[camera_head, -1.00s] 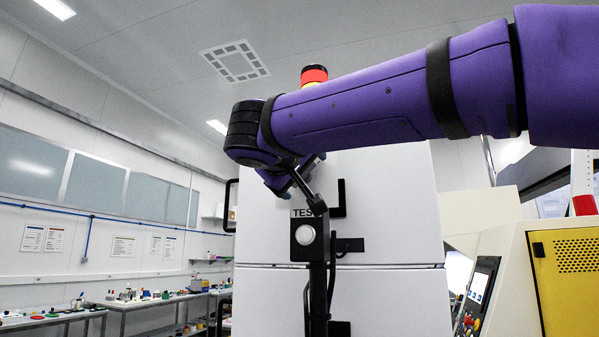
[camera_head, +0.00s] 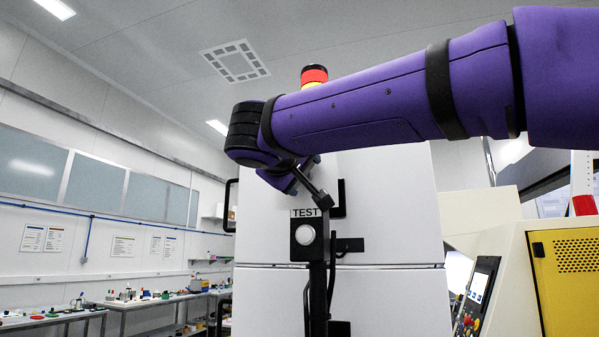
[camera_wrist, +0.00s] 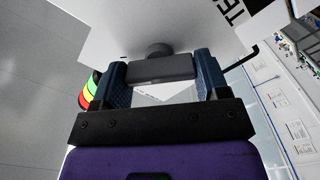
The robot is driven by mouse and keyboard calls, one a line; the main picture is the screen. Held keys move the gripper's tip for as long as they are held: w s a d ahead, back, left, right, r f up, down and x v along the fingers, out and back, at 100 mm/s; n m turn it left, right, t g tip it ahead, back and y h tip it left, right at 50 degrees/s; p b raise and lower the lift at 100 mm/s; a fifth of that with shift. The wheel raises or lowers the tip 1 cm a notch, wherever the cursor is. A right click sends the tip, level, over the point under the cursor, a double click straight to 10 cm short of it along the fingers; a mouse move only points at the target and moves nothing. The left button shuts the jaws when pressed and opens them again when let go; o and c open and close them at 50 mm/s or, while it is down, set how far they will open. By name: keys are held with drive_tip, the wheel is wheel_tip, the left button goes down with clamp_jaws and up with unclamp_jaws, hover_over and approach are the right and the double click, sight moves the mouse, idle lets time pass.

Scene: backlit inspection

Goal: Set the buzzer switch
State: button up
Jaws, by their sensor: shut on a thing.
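In the wrist view, a dark grey bar-shaped switch knob (camera_wrist: 160,69) sits on a round hub (camera_wrist: 158,48) in front of a white panel. My gripper (camera_wrist: 160,80) is shut on this knob, with one blue finger against each end. A TEST label (camera_head: 306,213) stands above a box with a round white button (camera_head: 305,235). Part of the label also shows in the wrist view (camera_wrist: 236,14). The setting of the knob cannot be read.
A tall white cabinet (camera_head: 390,220) stands behind my arm, with a red and yellow light tower (camera_head: 314,76) above it. A yellow and white machine (camera_head: 565,270) with a control panel is at right. Benches (camera_head: 150,300) with small items line the left wall.

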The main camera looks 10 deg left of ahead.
drive_tip(key=n, duration=0.9)
drive_tip(key=shift+f, duration=0.1)
drive_tip(key=n, duration=0.4)
drive_tip(key=shift+f+n, duration=0.1)
drive_tip(key=shift+n, duration=1.9)
drive_tip(key=o, duration=0.9)
drive_tip(key=shift+o, duration=0.2)
drive_tip(key=s, duration=1)
drive_tip(key=shift+s+a, duration=0.4)
